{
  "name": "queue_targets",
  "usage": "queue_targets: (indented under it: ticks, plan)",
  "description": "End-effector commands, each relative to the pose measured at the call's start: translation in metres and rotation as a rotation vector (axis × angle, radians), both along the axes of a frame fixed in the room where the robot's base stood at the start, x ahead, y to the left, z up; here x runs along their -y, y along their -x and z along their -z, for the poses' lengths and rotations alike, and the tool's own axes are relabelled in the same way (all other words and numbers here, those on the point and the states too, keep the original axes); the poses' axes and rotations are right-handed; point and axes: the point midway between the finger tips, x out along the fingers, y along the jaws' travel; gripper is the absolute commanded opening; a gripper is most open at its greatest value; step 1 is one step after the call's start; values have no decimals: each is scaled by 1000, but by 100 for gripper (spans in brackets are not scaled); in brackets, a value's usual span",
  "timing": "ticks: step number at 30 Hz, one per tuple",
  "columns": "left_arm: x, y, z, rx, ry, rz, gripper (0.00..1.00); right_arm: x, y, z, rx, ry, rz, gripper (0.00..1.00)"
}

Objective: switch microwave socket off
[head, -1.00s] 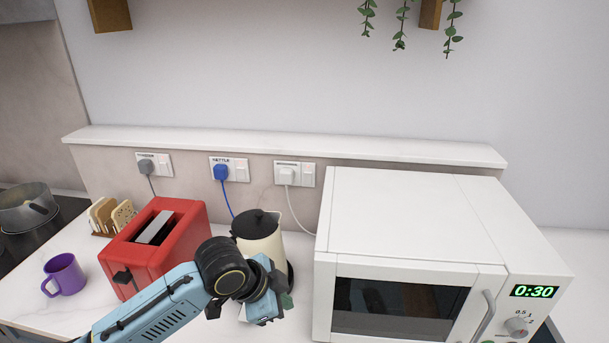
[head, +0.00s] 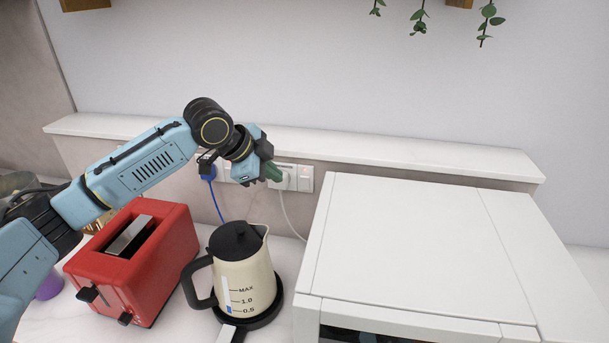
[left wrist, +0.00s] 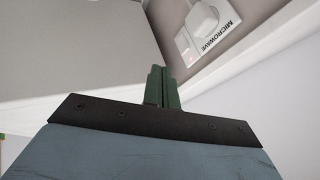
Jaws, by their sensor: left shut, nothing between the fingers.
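The microwave socket (head: 305,187) is a white wall plate under the ledge, with its switch (head: 306,177) on the right side. A white plug with a white cord sits in its left side, partly behind my gripper. In the left wrist view the socket (left wrist: 215,38) bears the label MICROWAVE, with the plug (left wrist: 203,17) and switch (left wrist: 183,43) visible. My left gripper (head: 274,172) is shut and empty, its green fingers just left of the switch and apart from it in the wrist view. My right gripper is not in view.
The blue-plugged kettle socket (head: 222,170) is partly behind my left gripper. A cream kettle (head: 245,280) and red toaster (head: 150,262) stand below my arm. The white microwave (head: 410,250) fills the right. A ledge (head: 400,150) runs above the sockets.

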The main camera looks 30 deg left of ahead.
Motion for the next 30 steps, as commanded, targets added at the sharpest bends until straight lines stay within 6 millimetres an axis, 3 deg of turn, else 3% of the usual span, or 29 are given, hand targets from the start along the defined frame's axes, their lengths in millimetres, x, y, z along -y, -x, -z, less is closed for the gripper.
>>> queue_targets:
  ticks: [3,6,11,16,23,30]
  plan:
    - [0,0,0,0,0,0,0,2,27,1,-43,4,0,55]
    - [1,-1,2,-1,1,0,0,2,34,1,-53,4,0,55]
    - [6,-10,14,-2,3,1,0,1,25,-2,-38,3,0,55]
    - [15,-29,40,-4,4,1,0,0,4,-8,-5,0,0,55]
    - [27,-57,77,-3,3,0,0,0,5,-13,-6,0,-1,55]
    - [20,-83,74,1,2,-2,0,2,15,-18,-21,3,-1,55]
